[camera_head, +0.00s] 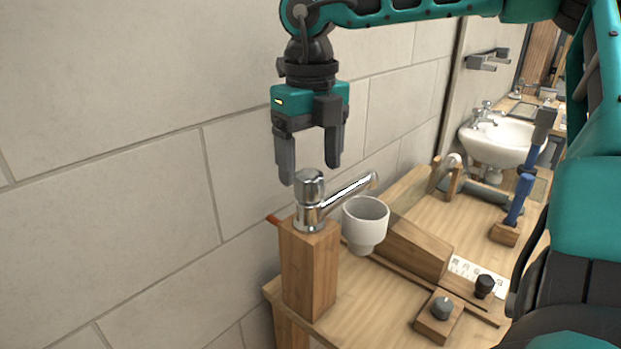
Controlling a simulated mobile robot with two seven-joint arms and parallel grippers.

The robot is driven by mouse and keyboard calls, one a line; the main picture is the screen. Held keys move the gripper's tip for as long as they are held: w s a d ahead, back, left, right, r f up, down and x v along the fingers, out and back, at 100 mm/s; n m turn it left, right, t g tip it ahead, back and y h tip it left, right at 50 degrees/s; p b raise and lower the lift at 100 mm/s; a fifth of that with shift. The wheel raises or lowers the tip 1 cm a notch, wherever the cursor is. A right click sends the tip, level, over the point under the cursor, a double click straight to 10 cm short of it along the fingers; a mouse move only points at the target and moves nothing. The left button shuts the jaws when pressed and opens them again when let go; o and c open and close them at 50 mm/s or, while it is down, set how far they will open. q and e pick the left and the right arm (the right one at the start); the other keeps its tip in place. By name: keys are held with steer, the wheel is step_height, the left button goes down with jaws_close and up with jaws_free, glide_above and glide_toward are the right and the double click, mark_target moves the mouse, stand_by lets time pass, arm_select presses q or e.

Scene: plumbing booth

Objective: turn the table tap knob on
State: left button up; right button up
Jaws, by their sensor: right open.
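The table tap (317,211) is chrome and stands on an upright wooden block (309,262) at the table's left corner. Its round knob (310,185) is on top, and its spout points to the right over a white cup (366,221). My right gripper (311,176) hangs pointing down just above the knob. Its two fingers are apart, one on the left of the knob and one on the right and farther back. I cannot tell whether either finger touches the knob. My left gripper is not in view.
The wooden table (391,297) holds a wooden block with a dark knob (441,308), a black knob (484,286) and a blue-handled tool (518,198). A white sink (499,141) is at the back right. A tiled wall (120,130) stands close behind the tap.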

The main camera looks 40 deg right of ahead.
mark_target(311, 174)
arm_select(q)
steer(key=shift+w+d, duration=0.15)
arm_select(e)
steer(key=shift+f, duration=1.5)
steer(key=c, duration=1)
